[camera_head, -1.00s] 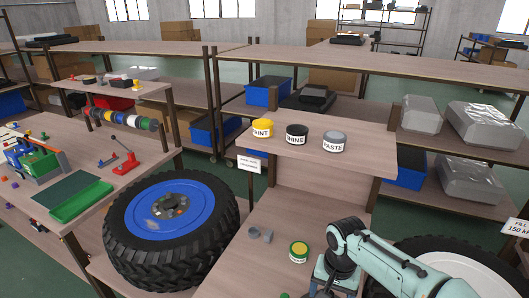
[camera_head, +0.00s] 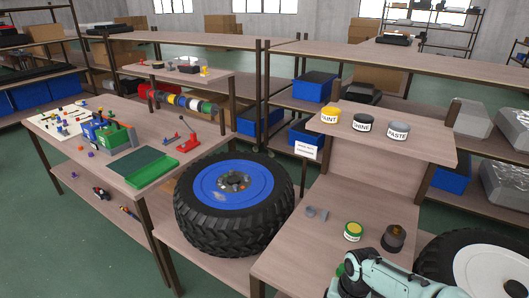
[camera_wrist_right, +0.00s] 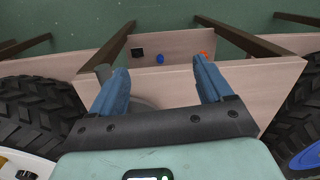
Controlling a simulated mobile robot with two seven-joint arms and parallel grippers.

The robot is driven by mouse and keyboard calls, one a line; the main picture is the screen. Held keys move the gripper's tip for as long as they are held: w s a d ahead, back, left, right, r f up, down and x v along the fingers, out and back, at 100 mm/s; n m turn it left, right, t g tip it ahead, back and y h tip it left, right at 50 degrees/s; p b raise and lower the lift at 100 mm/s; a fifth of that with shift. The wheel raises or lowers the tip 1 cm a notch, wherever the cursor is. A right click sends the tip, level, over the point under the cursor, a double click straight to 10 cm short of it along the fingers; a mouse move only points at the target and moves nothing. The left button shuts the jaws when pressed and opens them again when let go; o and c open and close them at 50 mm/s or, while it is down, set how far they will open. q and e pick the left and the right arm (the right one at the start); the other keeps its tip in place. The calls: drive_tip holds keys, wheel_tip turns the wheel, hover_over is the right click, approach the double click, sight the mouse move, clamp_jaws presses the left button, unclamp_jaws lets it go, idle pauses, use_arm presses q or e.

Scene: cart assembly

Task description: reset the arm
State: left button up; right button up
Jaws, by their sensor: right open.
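My right arm (camera_head: 375,276) shows at the bottom right of the head view, in front of the small table, but its gripper is not clear there. In the right wrist view my right gripper (camera_wrist_right: 168,84) has its two blue fingers spread wide with nothing between them. Behind the fingers are a pale wooden board (camera_wrist_right: 180,48) and the green floor. My left arm and gripper are not in view.
The small table (camera_head: 285,262) holds a yellow-green tin (camera_head: 352,231), a dark brown jar (camera_head: 394,238) and a grey fitting (camera_head: 316,213). Paint, shine and paste tins stand on its upper shelf (camera_head: 420,146).

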wheel_tip(320, 180, down, 12)
drive_tip(key=s+a+f+y, duration=0.1)
drive_tip(key=s, duration=0.2)
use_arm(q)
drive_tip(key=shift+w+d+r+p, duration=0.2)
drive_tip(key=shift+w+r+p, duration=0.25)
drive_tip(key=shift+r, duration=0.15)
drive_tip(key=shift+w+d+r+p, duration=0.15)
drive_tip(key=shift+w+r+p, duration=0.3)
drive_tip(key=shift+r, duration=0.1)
use_arm(e)
drive_tip(key=s+a+f+y, duration=0.1)
drive_tip(key=s+a+f, duration=0.1)
drive_tip(key=s+f, duration=0.5)
drive_tip(key=s+a+f+n, duration=0.1)
drive_tip(key=s+a+f, duration=0.2)
drive_tip(key=s+f, duration=0.5)
drive_tip(key=s, duration=0.5)
drive_tip(key=shift+s+f+g+y, duration=0.15)
drive_tip(key=shift+s+g+y, duration=0.15)
drive_tip(key=shift+g+y, duration=0.1)
